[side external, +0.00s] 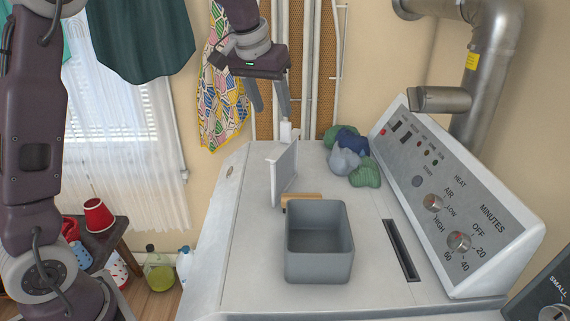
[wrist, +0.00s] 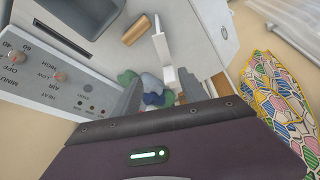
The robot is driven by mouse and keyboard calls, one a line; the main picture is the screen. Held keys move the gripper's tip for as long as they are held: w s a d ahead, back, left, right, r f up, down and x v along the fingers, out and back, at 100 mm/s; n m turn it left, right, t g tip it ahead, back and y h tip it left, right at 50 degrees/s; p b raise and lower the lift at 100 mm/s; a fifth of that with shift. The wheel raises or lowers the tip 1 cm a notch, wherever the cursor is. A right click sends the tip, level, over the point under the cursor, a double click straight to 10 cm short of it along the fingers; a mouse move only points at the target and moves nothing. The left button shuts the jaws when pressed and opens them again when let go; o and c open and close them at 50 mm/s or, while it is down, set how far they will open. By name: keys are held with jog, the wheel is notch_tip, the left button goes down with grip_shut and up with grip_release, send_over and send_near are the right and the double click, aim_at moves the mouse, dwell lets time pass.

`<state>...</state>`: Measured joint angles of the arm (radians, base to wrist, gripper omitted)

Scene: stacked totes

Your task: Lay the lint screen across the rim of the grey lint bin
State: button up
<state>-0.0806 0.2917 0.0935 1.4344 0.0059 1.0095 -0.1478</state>
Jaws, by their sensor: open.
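The lint screen is a thin pale panel (side external: 284,174) standing on edge on the dryer top, just behind the grey lint bin (side external: 320,268). A white tab behind it appears to be its handle (side external: 288,132). The wrist view shows the screen (wrist: 161,45) nearly edge-on, with the white handle part (wrist: 189,84) near one finger. The bin is empty and open at the top; part of it shows in the wrist view (wrist: 76,12). My gripper (side external: 271,113) is open and empty above the handle end, fingers pointing down. Its fingers also show in the wrist view (wrist: 160,96).
A wooden block (side external: 302,197) lies between screen and bin. Several wool-like balls (side external: 350,159) sit right of the screen. A narrow dark slot (side external: 401,250) and the raised control panel (side external: 455,205) are at the right. The dryer top's left side is clear.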

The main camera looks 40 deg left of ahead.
send_over(287, 133)
jog(key=shift+n, duration=0.3)
jog(key=f, duration=0.5)
jog(key=shift+s, duration=0.2)
jog(key=shift+y, duration=0.3)
jog(key=x, duration=0.7)
jog(key=shift+s+a+f, duration=0.1)
jog(key=shift+s+f, duration=0.1)
jog(key=shift+s, duration=0.2)
grip_shut()
